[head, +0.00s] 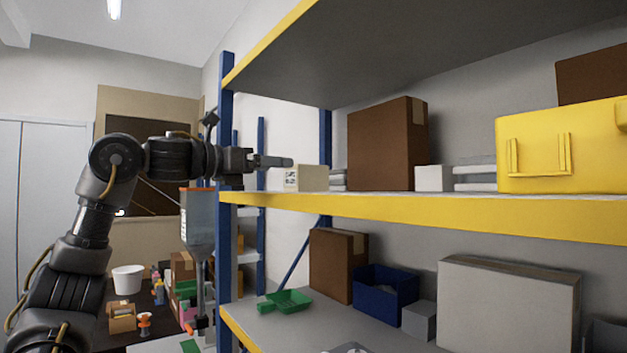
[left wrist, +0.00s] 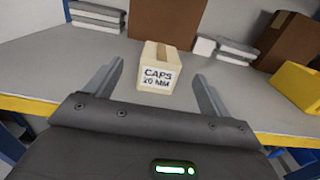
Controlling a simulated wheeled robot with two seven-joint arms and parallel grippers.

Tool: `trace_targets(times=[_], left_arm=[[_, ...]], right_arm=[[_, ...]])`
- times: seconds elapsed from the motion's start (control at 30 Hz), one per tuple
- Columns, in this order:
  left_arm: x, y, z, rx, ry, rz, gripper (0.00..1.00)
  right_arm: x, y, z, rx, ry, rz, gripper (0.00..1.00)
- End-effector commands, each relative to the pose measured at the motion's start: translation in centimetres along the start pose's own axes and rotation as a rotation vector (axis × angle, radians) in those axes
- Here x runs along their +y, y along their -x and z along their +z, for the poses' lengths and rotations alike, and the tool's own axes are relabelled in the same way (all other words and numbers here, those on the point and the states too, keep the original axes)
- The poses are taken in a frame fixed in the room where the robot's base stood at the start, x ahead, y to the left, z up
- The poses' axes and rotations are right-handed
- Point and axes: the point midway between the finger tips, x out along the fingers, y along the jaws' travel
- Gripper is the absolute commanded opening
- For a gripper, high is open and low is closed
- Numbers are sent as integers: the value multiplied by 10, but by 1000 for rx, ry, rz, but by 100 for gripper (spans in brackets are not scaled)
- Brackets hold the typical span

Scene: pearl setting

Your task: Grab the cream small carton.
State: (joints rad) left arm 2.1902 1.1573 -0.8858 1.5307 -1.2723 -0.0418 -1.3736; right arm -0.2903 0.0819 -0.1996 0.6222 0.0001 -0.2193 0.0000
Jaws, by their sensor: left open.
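The cream small carton (head: 311,178) stands at the left end of the upper shelf in the head view. In the left wrist view the carton (left wrist: 158,68) shows a label reading "CAPS 20 MM" and a tan tape strip on top. My left gripper (head: 285,163) reaches in from the left at the carton's height. In the left wrist view my left gripper (left wrist: 160,88) is open, its two fingers apart with the carton between and slightly beyond their tips. No contact with the carton shows. My right gripper is not in view.
The upper shelf (head: 440,211) has a yellow front edge. A tall brown box (head: 380,145), a small white box (head: 433,178) and a yellow bin (head: 560,150) stand to the carton's right. A blue upright post (head: 226,130) is close to my left arm.

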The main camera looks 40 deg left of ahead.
Motion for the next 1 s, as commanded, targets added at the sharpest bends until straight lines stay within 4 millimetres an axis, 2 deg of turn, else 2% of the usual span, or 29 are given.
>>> trace_targets(times=[0.1, 0.2, 0.37, 0.5, 0.6, 0.8, 1.0], left_arm=[[-1, -16, 1, 6, 0, -1, 82], [0, -34, 1, 6, 1, -1, 82], [-1, -52, 0, 4, 0, -2, 82], [-1, -56, -1, 3, 0, -2, 82], [-2, -60, 0, 4, 0, -3, 82], [-4, -89, 1, 6, 0, -4, 82], [-4, -108, -1, 3, 0, -3, 82]], right_arm=[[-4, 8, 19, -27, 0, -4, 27], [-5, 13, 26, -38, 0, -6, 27], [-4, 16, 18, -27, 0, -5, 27], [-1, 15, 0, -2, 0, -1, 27], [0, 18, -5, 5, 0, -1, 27], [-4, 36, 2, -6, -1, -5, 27], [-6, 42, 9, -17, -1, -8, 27]])
